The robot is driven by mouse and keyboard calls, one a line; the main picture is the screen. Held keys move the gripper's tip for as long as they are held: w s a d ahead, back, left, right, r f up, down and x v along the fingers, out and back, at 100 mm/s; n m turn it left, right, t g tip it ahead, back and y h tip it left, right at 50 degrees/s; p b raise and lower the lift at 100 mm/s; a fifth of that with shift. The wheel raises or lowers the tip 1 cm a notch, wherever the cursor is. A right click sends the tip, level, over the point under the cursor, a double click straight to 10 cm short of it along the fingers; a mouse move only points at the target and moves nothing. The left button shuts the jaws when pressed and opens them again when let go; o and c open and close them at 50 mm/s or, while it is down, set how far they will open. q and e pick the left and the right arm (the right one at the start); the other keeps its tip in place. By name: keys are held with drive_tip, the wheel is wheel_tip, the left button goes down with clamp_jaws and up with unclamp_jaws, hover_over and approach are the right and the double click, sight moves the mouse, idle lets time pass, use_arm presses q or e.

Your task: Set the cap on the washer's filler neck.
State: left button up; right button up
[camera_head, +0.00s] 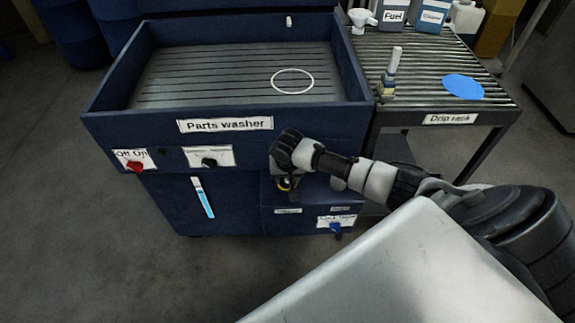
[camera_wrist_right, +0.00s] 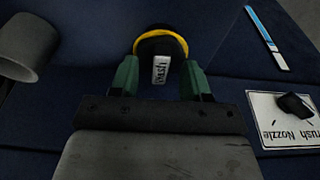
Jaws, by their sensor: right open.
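The cap is black with a yellow ring and a white "Wash" label. In the right wrist view the cap (camera_wrist_right: 161,50) stands between the green fingertips of my right gripper (camera_wrist_right: 155,78). The fingers are open, one on each side of it; I cannot tell whether they touch it. In the head view my right gripper (camera_head: 287,183) is at the washer's front, and a bit of yellow shows there. A grey round tube (camera_wrist_right: 26,47), possibly the filler neck, stands at the left of the wrist view. What lies under the cap is hidden. My left gripper is out of view.
The parts washer (camera_head: 330,112) has a ribbed basin with a white ring (camera_head: 292,81) in it. A red switch (camera_head: 134,167), a knob (camera_head: 209,163) and a level gauge (camera_head: 203,198) are on its front. The drip rack (camera_head: 495,98) stands at right with bottles.

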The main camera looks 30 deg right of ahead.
drive_tip(key=p+v, duration=0.1)
drive_tip(key=v, duration=0.9)
drive_tip(key=shift+r, duration=0.4)
drive_tip(key=shift+s, duration=0.1)
